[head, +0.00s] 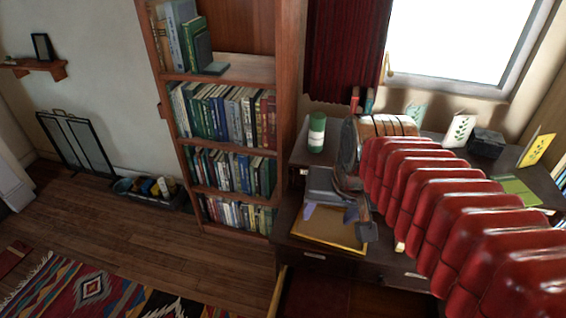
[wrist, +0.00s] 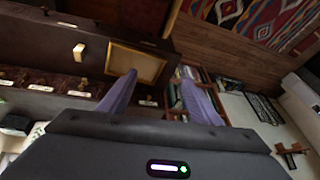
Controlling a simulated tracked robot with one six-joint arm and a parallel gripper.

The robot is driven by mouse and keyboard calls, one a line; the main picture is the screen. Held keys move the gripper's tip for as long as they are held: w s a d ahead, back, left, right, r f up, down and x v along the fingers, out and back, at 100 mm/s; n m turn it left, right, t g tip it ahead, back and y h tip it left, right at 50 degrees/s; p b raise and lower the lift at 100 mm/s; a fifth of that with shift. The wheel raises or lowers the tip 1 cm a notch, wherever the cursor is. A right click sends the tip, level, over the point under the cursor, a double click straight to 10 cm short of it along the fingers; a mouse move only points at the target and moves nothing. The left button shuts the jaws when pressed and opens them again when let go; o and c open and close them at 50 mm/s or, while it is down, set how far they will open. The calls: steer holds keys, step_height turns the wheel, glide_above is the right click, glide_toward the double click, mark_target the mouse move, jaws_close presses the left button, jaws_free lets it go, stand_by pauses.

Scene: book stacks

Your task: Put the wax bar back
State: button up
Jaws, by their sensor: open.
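A small cream block (wrist: 79,50), which looks like the wax bar, lies on the dark desk left of the tray in the wrist view. In the head view a cream patch (head: 400,247) beside my arm seems to be the same block, mostly hidden. A shallow tray (head: 332,243) with a gold rim and tan floor lies on the desk; the wrist view shows it empty (wrist: 136,65). My gripper (head: 330,211) is over the tray's far part in the head view, pointing down. Its purple fingers are spread with nothing between them (wrist: 157,80).
A green jar (head: 316,132) stands at the desk's back left, beside a tall bookcase (head: 225,120). Cards (head: 460,130), a dark box (head: 486,143) and a green book (head: 515,189) are at the back right. Patterned rugs (head: 90,290) lie on the open floor.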

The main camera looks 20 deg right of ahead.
steer(key=s+a+n+t, duration=0.1)
steer(key=s+a+n, duration=0.3)
steer(key=shift+s, duration=0.2)
steer(key=shift+c, duration=0.5)
